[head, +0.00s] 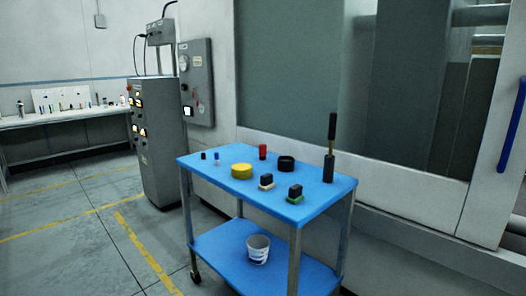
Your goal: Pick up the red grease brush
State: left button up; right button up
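No red brush can be made out for certain. A small upright red piece (263,152) with a dark end stands near the back of the blue cart's top (222,178). I cannot tell whether it is part of a brush. A tall, thin black item (331,127) with a yellowish middle stands upright in a dark holder (328,168) at the back right of the top; no red shows on it. Neither of my grippers is in view.
The cart top also holds a yellow round tin (241,171), a black ring (286,163), two dark blocks (266,181) (295,193) and small bottles (216,158). A white bucket (258,248) stands on the lower shelf. A grey cabinet (160,140) stands behind left. Floor at left is clear.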

aim_at(262, 147)
jog(key=i+j+z, duration=0.25)
jog(key=i+j, duration=0.7)
